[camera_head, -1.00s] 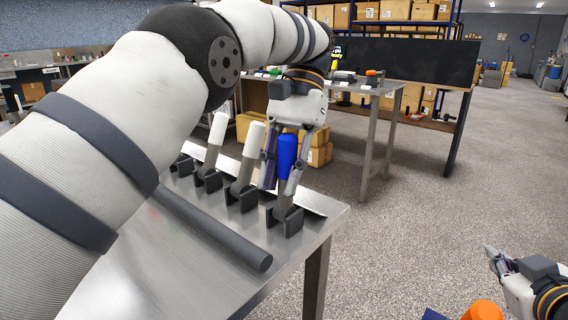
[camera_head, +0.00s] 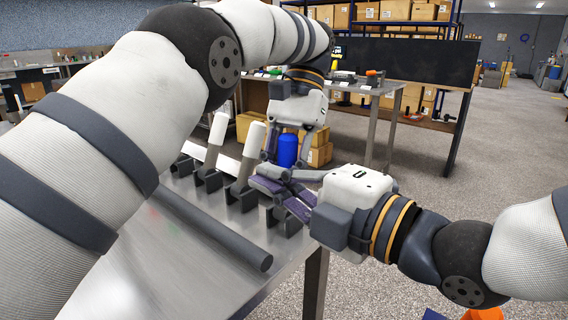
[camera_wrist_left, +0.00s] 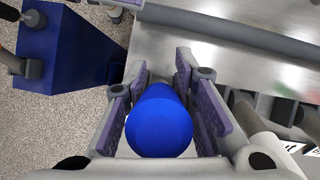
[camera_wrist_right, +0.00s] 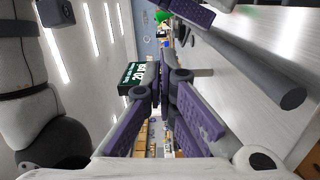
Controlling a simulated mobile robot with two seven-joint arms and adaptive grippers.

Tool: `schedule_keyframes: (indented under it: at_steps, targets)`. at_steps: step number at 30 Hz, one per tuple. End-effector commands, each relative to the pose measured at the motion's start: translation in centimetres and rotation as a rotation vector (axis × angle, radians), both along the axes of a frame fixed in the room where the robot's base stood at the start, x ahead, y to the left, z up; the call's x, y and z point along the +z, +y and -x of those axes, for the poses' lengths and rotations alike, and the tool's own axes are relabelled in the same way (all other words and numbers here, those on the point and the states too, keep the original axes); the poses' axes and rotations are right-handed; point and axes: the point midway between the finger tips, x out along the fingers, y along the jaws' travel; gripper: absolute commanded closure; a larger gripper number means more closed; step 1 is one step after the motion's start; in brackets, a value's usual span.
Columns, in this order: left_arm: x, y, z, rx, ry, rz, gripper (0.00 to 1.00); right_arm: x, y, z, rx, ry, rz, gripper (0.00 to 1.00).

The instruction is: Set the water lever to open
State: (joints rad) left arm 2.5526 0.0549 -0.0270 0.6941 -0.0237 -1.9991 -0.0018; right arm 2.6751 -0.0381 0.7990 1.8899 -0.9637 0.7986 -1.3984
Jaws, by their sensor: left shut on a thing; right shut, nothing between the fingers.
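The blue-handled lever (camera_head: 288,150) is the nearest of a row of levers in dark brackets on the steel table. I read no label on it. My left gripper (camera_wrist_left: 160,72) is shut around its blue handle (camera_wrist_left: 160,125), with a finger on each side. The handle looks close to upright in the head view, and its lower part is hidden. My right gripper (camera_head: 270,190) comes in from the right with its fingers together and empty, pointing left in front of the lever's lower part. It crosses just before my left fingertips in the head view; I cannot tell whether they touch.
Several white-handled levers (camera_head: 250,152) stand in brackets further along. A grey bar (camera_head: 215,235) lies along the table (camera_head: 150,265) in front of them. The table's right edge is close to the blue-handled lever. Open floor (camera_head: 430,200) lies to the right.

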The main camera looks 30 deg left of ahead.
Motion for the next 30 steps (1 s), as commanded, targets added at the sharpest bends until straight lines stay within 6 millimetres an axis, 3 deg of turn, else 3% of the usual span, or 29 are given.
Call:
schedule_keyframes:
  at_steps: [2,9,21,30]
  targets:
    - [0.1,-0.1,0.0,-0.003,-0.002,0.006,1.0,0.0,1.3,-0.5,-0.001,0.002,-0.002,1.0]
    - [0.1,-0.1,0.0,-0.002,-0.002,0.005,1.0,-0.1,1.3,-3.8,-0.001,0.002,-0.002,1.0]
    - [0.1,-0.1,0.0,-0.003,-0.003,0.006,1.0,-0.2,1.3,-4.2,-0.001,0.002,-0.001,1.0]
    - [0.1,-0.1,0.1,-0.003,0.001,0.006,1.0,0.0,1.1,-5.9,-0.007,0.002,-0.002,1.0]
